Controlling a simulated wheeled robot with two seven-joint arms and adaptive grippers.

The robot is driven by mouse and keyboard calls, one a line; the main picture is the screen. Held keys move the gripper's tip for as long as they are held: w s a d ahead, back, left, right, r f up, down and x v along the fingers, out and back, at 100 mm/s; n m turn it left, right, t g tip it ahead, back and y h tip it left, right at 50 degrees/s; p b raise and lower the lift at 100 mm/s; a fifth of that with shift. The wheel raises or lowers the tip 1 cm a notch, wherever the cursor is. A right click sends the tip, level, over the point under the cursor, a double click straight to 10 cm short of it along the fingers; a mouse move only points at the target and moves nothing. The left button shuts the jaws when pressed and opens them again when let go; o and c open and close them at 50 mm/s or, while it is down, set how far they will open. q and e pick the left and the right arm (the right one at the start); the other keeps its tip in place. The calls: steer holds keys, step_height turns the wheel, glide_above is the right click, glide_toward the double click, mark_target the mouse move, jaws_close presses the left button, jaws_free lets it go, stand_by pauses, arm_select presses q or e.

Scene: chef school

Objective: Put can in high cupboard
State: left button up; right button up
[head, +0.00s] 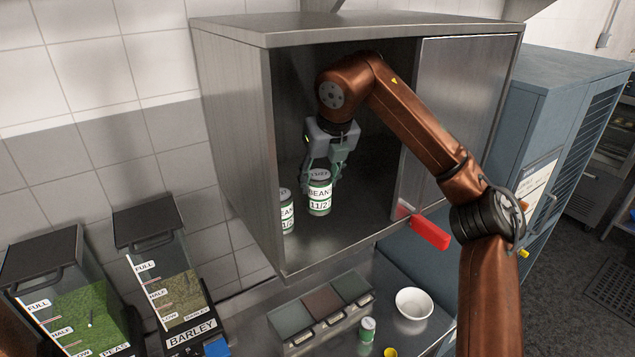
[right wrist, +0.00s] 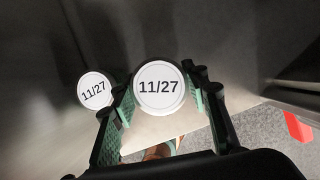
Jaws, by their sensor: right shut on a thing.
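A can (head: 319,200) with a green and white label reading BEAN is inside the open metal cupboard (head: 235,130). My right gripper (head: 321,178) is shut on this can from above, near the cupboard's floor; I cannot tell whether the can touches it. In the right wrist view, the can's white lid (right wrist: 159,88) marked 11/27 sits between the fingers (right wrist: 162,105). A second, similar can (head: 286,212) stands to its left by the cupboard's side wall; its lid also shows in the right wrist view (right wrist: 95,91). My left gripper is not in view.
The cupboard's sliding door (head: 462,110) covers its right part, with a red handle (head: 430,232) below. Below are a white bowl (head: 413,303), a small jar (head: 367,330), and dispensers of peas (head: 75,310) and barley (head: 170,280). A blue cabinet (head: 560,110) stands right.

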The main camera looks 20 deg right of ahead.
mark_target(317, 191)
steer(key=shift+w, duration=0.4)
steer(key=shift+w+f, duration=0.15)
steer(key=shift+f, duration=0.1)
step_height(317, 191, down, 3)
steer(key=shift+r+p, duration=0.1)
steer(key=shift+p, duration=0.75)
steer(key=shift+d, duration=0.1)
steer(key=shift+f, duration=0.2)
steer(key=o, duration=1.4)
